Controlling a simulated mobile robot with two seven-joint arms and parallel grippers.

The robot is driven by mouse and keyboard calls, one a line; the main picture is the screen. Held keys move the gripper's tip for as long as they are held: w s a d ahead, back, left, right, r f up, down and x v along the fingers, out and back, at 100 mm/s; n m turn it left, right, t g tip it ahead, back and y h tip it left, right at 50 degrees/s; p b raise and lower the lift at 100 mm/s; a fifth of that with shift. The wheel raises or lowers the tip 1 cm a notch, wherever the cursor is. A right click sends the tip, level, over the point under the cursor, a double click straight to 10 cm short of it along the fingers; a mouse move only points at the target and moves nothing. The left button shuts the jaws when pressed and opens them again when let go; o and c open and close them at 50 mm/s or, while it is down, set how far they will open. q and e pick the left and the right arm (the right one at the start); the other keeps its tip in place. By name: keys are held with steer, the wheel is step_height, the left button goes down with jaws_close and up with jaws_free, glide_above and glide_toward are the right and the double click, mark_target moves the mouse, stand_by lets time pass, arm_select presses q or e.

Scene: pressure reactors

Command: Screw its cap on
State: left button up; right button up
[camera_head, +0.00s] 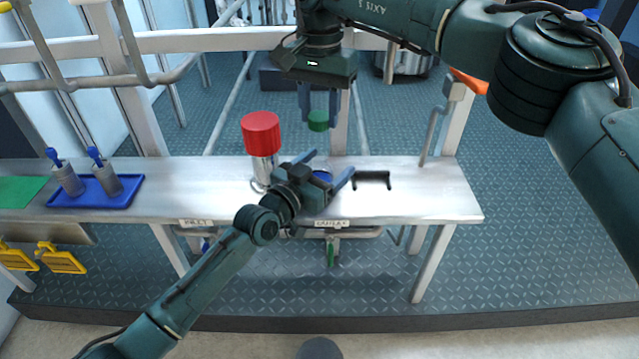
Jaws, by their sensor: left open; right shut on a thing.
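My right gripper (319,113) comes down from the top and is shut on a green cap (318,123), held in the air above the bench. My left gripper (327,166) is low over the bench with its two fingers spread open. A small blue thing (322,174) shows between its fingers; the gripper hides most of it, and I cannot tell what it is. A red-topped metal cylinder (262,134) stands upright just left of my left gripper. No open neck for the green cap is clearly visible.
The metal bench (420,200) carries a black bracket (372,178) right of my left gripper. A blue tray (128,192) with two grey, blue-handled pieces and a green mat (20,190) lie at left. A grey upright handle (431,138) stands at the bench's right end.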

arm_select(q)
steer(key=c, duration=1.5)
arm_select(e)
glide_above(320, 156)
steer(key=shift+f, duration=2.45)
steer(key=shift+f, duration=0.9)
steer(key=shift+f, duration=0.5)
